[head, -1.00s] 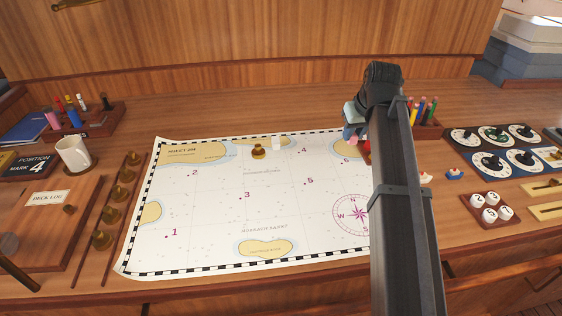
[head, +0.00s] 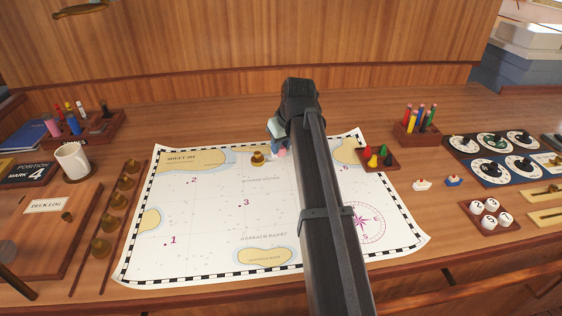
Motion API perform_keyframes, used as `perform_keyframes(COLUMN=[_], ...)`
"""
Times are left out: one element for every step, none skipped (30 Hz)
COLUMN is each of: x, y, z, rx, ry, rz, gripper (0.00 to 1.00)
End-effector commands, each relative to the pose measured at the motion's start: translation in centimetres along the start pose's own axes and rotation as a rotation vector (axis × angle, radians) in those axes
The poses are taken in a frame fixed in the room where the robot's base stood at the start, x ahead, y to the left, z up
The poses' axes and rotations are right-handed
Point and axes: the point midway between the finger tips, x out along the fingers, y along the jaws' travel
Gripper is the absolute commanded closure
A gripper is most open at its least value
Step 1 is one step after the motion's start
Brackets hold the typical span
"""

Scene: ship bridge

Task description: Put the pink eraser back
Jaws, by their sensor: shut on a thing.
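The pink eraser (head: 282,154) shows as a small pink patch at the tip of my gripper (head: 278,145), which is shut on it over the top middle of the chart (head: 215,215). Most of the eraser and the fingers is hidden behind my arm. I cannot tell how high the eraser is above the chart. A wooden rack (head: 98,139) at the back left holds a blue piece, a pink piece and several small bottles or markers.
A brass weight (head: 257,159) sits on the chart just left of my gripper. A tray of coloured pegs (head: 379,161) and a pencil holder (head: 408,135) stand to the right. A white mug (head: 73,161) stands at the left. The desk behind the chart is clear.

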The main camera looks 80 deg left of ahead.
Motion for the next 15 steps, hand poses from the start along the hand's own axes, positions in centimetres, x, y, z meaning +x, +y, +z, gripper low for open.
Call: perform_keyframes(x=[0.9, 1.2, 1.6, 1.7, 1.9, 2.1, 2.2, 2.5, 2.8, 3.1, 3.5, 3.9, 4.3, 4.6, 5.0], y=[-0.1, 0.0, 0.0, 0.0, 0.0, 0.0, 0.0, 0.0, 0.0, 0.0, 0.0, 0.0, 0.0, 0.0, 0.0], z=[0.5, 0.6, 0.7, 0.8, 0.8, 0.9, 1.0, 1.1, 1.2, 1.4, 1.5, 1.7, 1.9, 2.0, 2.2], rx=[0.001, 0.001, 0.001, 0.001, 0.001, 0.001, 0.001, 0.001, 0.001, 0.001, 0.001, 0.001, 0.001, 0.001, 0.001], ry=[-0.002, -0.001, 0.0, 0.0, 0.001, 0.0, 0.0, 0.0, -0.001, -0.001, -0.001, 0.0, 0.0, 0.0, -0.001], rz=[-0.001, 0.0, 0.0, 0.0, 0.0, 0.0, 0.0, 0.0, 0.0, 0.0, 0.0, 0.0, 0.0, 0.0, 0.0], gripper=[0.98, 0.98, 0.98, 0.98, 0.98, 0.98, 0.98, 0.98, 0.98, 0.98, 0.98, 0.98, 0.98, 0.98, 0.98])
